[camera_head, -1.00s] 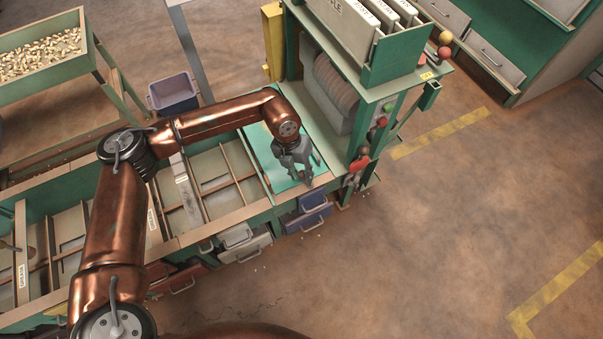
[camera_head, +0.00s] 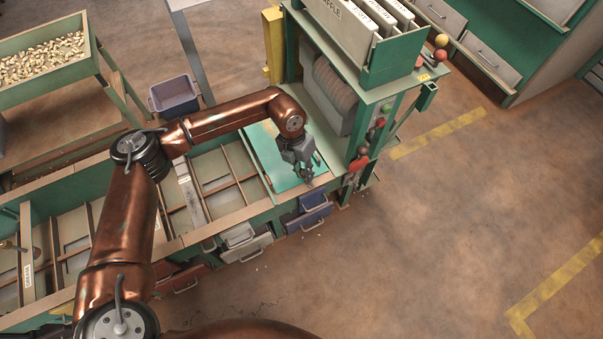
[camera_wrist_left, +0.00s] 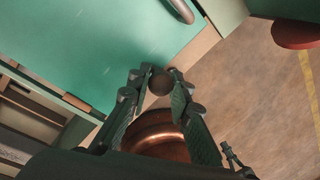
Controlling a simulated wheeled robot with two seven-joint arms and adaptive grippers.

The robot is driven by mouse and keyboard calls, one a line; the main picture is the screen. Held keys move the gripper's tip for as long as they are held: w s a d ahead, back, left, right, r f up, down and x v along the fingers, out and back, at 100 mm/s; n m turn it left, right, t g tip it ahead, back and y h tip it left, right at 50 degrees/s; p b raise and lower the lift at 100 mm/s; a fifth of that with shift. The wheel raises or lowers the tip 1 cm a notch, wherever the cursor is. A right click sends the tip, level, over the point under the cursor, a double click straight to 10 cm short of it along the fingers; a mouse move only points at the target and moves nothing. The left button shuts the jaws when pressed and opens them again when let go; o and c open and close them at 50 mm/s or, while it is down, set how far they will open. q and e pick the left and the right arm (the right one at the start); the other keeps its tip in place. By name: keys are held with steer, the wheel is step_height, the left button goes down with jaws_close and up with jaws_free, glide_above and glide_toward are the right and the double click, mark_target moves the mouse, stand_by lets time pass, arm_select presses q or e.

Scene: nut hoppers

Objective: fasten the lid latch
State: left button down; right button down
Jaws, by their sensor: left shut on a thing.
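The teal lid (camera_head: 262,152) lies flat over the right-end compartment of the long hopper bench; it also fills the upper left of the left wrist view (camera_wrist_left: 100,45). A grey bar handle (camera_wrist_left: 182,9) shows on it. My left gripper (camera_head: 309,181) is at the lid's front right corner, pointing down. In the left wrist view its fingertips (camera_wrist_left: 160,83) are closed on a small round dark brown knob (camera_wrist_left: 160,82), at the bench's front edge. I take this knob for the latch; the rest of the latch is hidden. My right gripper is not in view.
Right of the lid stands a green machine frame (camera_head: 370,120) with red and green knobs. Blue drawers (camera_head: 308,215) stick out below the bench front. Open compartments (camera_head: 215,170) lie left of the lid. The floor at right (camera_head: 470,230) is clear.

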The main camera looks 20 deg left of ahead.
arm_select(q)
steer(key=shift+w+d+f+m+g, duration=0.1)
steer(key=shift+m+g, duration=0.05)
steer(key=shift+m, duration=0.35)
steer(key=shift+d+f+m+g, duration=0.1)
steer(key=shift+m+g, duration=0.05)
steer(key=shift+m, duration=0.35)
steer(key=shift+w+m+p, duration=0.15)
steer(key=shift+m+p, duration=0.15)
steer(key=shift+m, duration=0.6)
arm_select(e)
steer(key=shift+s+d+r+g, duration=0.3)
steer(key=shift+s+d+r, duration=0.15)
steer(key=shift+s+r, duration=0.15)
arm_select(q)
steer(key=shift+f, duration=0.1)
steer(key=c, duration=1.7)
jaws_free()
steer(key=shift+w, duration=0.1)
steer(key=shift+c, duration=0.2)
steer(key=shift+w+r, duration=0.15)
steer(key=shift+r, duration=0.25)
steer(key=v, duration=1.1)
steer(key=shift+r, duration=0.2)
